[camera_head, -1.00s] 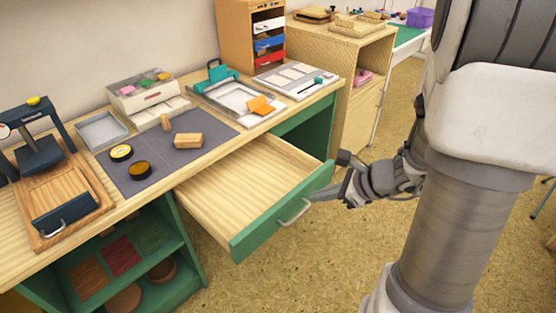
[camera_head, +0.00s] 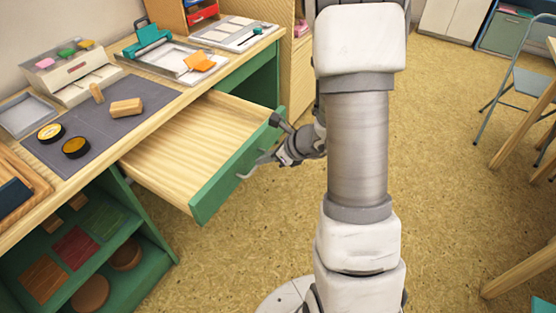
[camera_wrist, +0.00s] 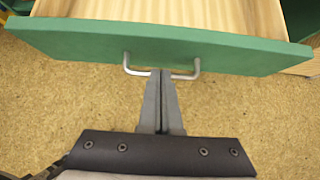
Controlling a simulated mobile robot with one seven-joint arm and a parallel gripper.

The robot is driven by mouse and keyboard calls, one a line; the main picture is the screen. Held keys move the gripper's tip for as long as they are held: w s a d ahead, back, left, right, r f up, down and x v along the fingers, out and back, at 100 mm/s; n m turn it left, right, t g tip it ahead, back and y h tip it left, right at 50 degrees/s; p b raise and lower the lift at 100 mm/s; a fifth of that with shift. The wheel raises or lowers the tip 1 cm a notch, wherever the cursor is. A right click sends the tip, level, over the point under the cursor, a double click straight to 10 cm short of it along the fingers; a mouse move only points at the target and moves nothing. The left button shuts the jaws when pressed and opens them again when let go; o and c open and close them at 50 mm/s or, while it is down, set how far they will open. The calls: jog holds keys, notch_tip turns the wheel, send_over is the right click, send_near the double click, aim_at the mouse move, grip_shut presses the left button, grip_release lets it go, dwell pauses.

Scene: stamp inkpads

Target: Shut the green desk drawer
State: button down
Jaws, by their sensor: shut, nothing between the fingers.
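The green desk drawer (camera_head: 232,178) is pulled well out of the desk, and its wooden inside is bare. Its green front also fills the upper part of the wrist view (camera_wrist: 90,42). A metal bar handle (camera_wrist: 184,76) is on the middle of the front. My gripper (camera_wrist: 160,74) is shut and empty, with its fingertips at the middle of the handle bar. I cannot tell whether the tips touch the bar.
The desk top (camera_head: 190,96) holds a dark mat (camera_head: 100,138) with a wooden block (camera_head: 126,107) and two round inkpads (camera_head: 75,147). Open shelves (camera_head: 130,232) are under the desk at left. The floor before the drawer is clear. A chair (camera_head: 520,95) stands at far right.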

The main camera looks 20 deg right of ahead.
aim_at(246, 154)
jog(key=shift+w+a+r, duration=0.1)
jog(key=shift+w+a, duration=0.35)
jog(key=shift+w, duration=0.15)
jog(key=shift+w+a+r, duration=0.1)
jog(key=shift+w+a, duration=0.3)
jog(key=shift+w, duration=0.2)
jog(key=shift+w+a, duration=0.35)
jog(key=shift+w, duration=0.1)
jog(key=w+a+p, duration=0.1)
jog(key=w+a, duration=0.3)
jog(key=w, duration=0.2)
jog(key=w+a, duration=0.5)
jog(key=w, duration=0.1)
jog(key=w+a+p, duration=0.1)
jog(key=w+a, duration=0.4)
jog(key=w, duration=0.2)
jog(key=shift+p, duration=0.35)
jog(key=shift+d, duration=0.15)
